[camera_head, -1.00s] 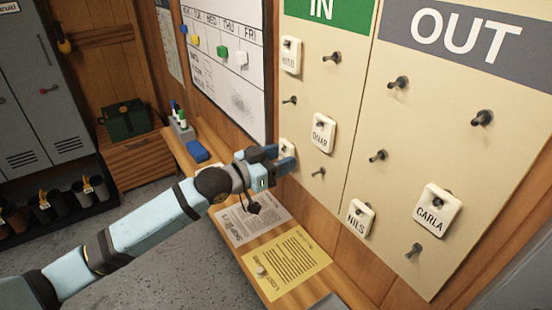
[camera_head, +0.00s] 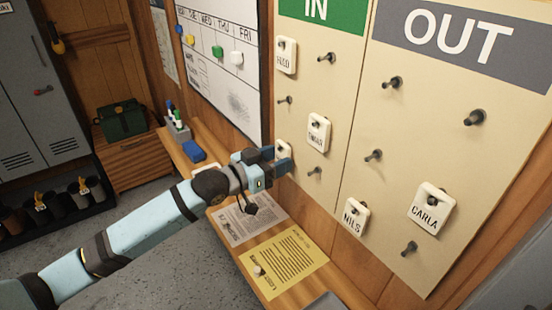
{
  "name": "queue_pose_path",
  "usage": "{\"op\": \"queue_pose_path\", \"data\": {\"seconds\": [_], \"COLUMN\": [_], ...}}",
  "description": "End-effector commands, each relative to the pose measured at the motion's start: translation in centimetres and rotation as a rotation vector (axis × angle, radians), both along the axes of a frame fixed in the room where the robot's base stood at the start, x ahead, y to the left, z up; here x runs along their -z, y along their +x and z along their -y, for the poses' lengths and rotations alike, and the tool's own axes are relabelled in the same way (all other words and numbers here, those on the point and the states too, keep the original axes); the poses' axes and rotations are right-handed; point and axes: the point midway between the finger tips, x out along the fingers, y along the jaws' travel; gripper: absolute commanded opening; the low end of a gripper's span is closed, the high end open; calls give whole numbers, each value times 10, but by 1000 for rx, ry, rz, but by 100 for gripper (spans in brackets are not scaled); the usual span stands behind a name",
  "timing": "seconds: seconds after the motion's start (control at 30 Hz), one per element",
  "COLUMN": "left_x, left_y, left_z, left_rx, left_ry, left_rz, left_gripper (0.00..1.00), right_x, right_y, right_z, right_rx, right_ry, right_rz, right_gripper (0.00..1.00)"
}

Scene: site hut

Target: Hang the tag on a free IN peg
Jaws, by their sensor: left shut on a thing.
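My left gripper (camera_head: 279,162) is at the lower left of the cream IN board (camera_head: 346,105), shut on a white tag (camera_head: 283,148). The tag lies at the lower left IN peg with a dark spot near its top. Its lower part is hidden by the fingers, and I cannot tell whether the peg passes through its hole. Two other white tags hang under IN, one at the top left (camera_head: 286,58) and one in the middle (camera_head: 319,136). Bare IN pegs show at upper right (camera_head: 327,57), middle left (camera_head: 285,100) and lower right (camera_head: 315,171). My right gripper is not in view.
The OUT side (camera_head: 445,110) holds a NILS tag (camera_head: 354,218) and a CARLA tag (camera_head: 430,209), with several bare pegs. A wooden shelf (camera_head: 292,290) below carries a yellow sheet (camera_head: 284,262), a paper and a blue block (camera_head: 193,151). A whiteboard (camera_head: 226,85) hangs left.

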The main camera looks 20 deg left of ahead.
Motion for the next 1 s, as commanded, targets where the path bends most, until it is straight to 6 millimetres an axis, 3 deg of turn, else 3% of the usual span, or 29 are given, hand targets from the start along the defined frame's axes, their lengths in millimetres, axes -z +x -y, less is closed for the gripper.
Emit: {"op": "queue_pose_path", "data": {"seconds": [0.2,0.23,0.37,0.73,1.0], "left_x": [0,0,0,1,3], "left_y": [0,0,0,-5,-47], "left_z": [0,0,0,-4,-36], "left_rx": [0,0,0,0,1], "left_ry": [0,0,0,1,5], "left_rz": [0,0,0,0,-3], "left_gripper": [33,52,80,80,80], "right_x": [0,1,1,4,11], "right_y": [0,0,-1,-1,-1], "right_z": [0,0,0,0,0], "right_rx": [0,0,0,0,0], "right_ry": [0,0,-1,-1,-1], "right_rz": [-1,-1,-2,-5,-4], "right_gripper": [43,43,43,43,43]}}
